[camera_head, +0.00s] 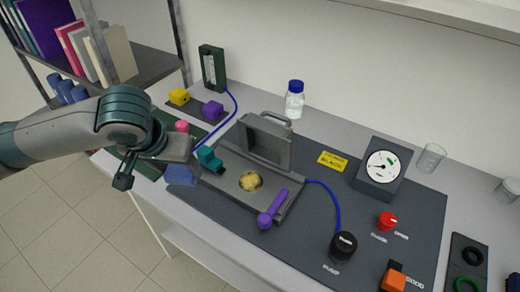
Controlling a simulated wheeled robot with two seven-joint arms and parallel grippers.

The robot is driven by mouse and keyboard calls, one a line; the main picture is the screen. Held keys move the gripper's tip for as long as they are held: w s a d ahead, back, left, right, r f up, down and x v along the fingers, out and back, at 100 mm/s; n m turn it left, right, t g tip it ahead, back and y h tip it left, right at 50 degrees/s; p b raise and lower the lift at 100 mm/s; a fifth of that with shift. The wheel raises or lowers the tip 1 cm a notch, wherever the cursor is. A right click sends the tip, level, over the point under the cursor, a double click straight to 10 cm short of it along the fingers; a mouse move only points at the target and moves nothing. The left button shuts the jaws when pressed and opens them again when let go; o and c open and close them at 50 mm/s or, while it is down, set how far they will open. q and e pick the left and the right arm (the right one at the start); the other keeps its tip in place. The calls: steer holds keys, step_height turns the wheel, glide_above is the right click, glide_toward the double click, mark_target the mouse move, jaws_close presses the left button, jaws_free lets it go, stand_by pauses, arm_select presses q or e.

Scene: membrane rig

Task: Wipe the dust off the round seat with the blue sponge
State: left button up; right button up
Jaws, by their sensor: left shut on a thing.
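The round seat (250,181) is in the grey fixture in the middle of the bench, with yellowish dust showing on it. The fixture's hinged lid (266,143) stands open behind the seat. My left gripper (180,164) is to the left of the fixture, shut on the blue sponge (182,176). The sponge shows below the gripper, left of the seat and apart from it. The fingers are mostly hidden by the gripper body. My right gripper is not in view.
A teal block (209,158) and a purple-handled lever (272,208) flank the seat. A blue tube (333,197) runs to the black pump knob (343,246). A gauge (381,169), a red knob (387,220) and a blue-capped bottle (294,100) stand farther right and back.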

arm_select(q)
steer(key=w+d+m+g+h+p, duration=0.1)
steer(key=w+d+m+h+p, duration=0.1)
steer(key=d+m+p, duration=0.5)
steer(key=w+d+f+m+g+h+p, duration=0.1)
steer(key=w+d+m+g+p, duration=0.1)
steer(key=d+m+p, duration=0.4)
steer(key=w+d+m, duration=0.1)
steer(key=d, duration=0.4)
steer(key=shift+w+d+f+h+p, duration=0.2)
steer(key=shift+w+h+p, duration=0.15)
steer(key=shift+w+h, duration=0.05)
steer(key=shift+f, duration=0.1)
